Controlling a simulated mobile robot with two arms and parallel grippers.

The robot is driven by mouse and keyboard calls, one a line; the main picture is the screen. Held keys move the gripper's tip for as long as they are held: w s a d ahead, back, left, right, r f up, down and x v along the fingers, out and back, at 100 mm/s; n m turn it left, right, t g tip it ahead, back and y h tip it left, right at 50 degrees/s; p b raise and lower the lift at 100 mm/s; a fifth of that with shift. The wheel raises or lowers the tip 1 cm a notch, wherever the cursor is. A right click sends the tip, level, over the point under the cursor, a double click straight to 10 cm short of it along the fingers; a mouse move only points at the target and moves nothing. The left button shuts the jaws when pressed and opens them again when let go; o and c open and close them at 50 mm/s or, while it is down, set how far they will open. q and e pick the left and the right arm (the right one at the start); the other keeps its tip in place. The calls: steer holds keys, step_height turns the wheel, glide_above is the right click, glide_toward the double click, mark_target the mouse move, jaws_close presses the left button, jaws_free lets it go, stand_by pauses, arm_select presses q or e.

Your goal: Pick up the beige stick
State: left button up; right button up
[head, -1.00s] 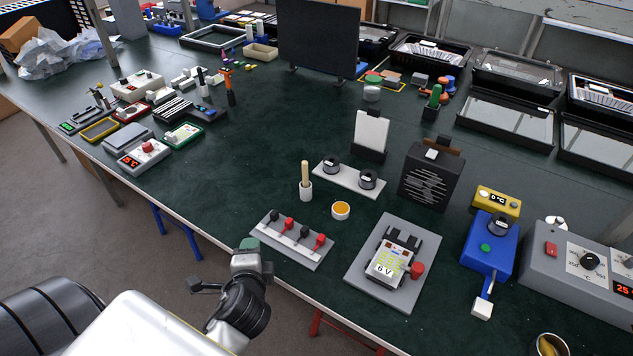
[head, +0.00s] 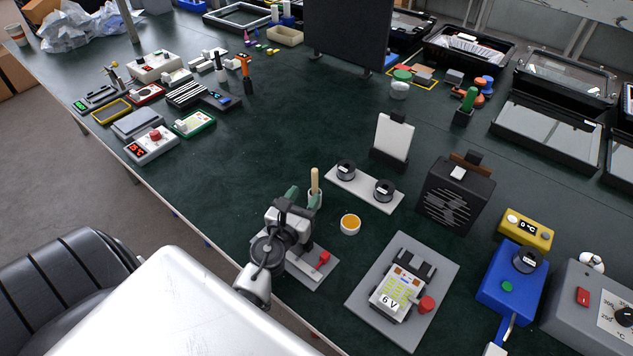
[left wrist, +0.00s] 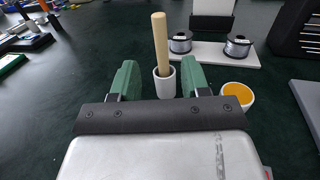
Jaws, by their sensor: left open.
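The beige stick (head: 314,181) stands upright in a small white cup (head: 315,200) on the dark green table. In the left wrist view the stick (left wrist: 160,42) rises from the cup (left wrist: 165,83), roughly midway between the two green fingertips and beyond them. My left gripper (head: 301,195) is open and empty, close to the cup on its near left side; it also shows in the left wrist view (left wrist: 158,80). The stick's lower end is hidden inside the cup. My right gripper is not in view.
A small bowl of orange stuff (head: 350,224) stands just right of the cup. A grey plate with two spools (head: 363,189) lies behind. A grey strip with a red clip (head: 318,272) is partly under my left arm. The table left of the cup is clear.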

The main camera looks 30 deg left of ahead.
mark_target(313, 183)
arm_select(q)
steer(key=w, duration=0.3)
steer(key=shift+a, duration=0.3)
steer(key=shift+w+r, duration=0.1)
steer(key=shift+w, duration=0.25)
steer(key=w, duration=0.4)
steer(key=shift+w+a+p, duration=0.15)
steer(key=shift+a+p, duration=0.15)
steer(key=shift+a, duration=0.05)
jaws_close()
